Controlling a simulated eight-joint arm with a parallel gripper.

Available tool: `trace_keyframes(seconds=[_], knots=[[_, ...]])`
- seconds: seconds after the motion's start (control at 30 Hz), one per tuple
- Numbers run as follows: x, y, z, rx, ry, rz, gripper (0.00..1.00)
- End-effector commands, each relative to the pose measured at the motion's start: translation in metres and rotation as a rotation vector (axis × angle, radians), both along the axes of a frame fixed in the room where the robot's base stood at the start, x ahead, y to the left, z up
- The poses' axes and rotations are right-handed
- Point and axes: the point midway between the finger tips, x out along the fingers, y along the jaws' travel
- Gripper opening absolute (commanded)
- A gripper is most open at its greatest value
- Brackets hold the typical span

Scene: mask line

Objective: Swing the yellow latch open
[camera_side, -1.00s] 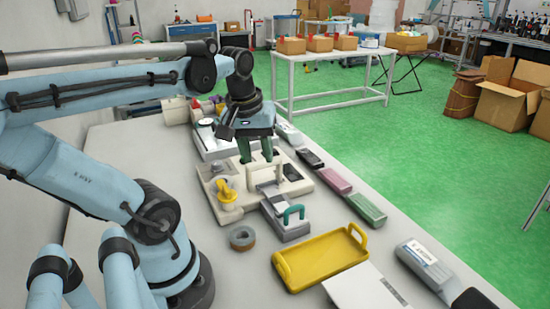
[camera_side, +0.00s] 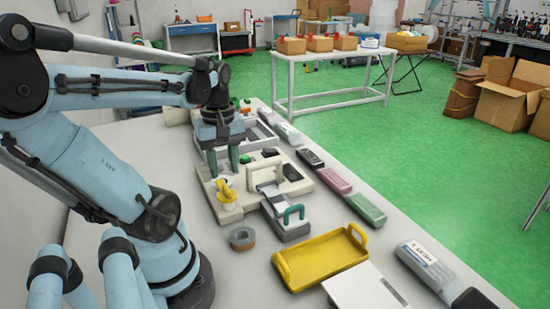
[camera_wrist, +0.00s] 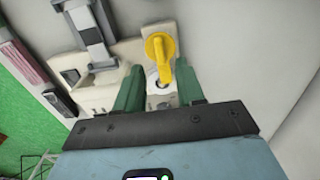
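The yellow latch (camera_side: 225,190) sits at the near left part of a cream fixture board (camera_side: 229,216). In the wrist view, the yellow latch (camera_wrist: 160,48) has a round head and a narrow arm pointing down the picture. My gripper (camera_side: 224,168) is above the board, just beyond the latch in the side view. In the wrist view, my gripper (camera_wrist: 158,82) has its two green fingers spread apart, and the latch arm's end shows between them. I see no finger touching the latch. The exact height of the fingertips over the board cannot be told.
A grey clasp block with a green handle (camera_side: 294,213) stands right of the latch. A tape roll (camera_side: 242,238) and a yellow tray (camera_side: 321,258) lie nearer. The table front is partly clear.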

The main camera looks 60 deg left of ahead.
Motion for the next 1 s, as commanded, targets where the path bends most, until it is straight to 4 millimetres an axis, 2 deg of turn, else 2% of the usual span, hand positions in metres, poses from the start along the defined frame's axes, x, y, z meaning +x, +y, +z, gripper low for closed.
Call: trace_keyframes(seconds=[0.2,0.4,0.6,0.93,1.0], knots=[[0.000,0.000,-0.026,0.000,-0.001,-0.001,0.38],[0.001,0.000,-0.044,0.000,-0.001,-0.001,0.38],[0.000,0.000,-0.052,0.000,-0.001,-0.001,0.38],[0.000,0.000,-0.053,0.000,-0.001,-0.001,0.38],[0.000,0.000,-0.053,0.000,-0.001,-0.001,0.28]])
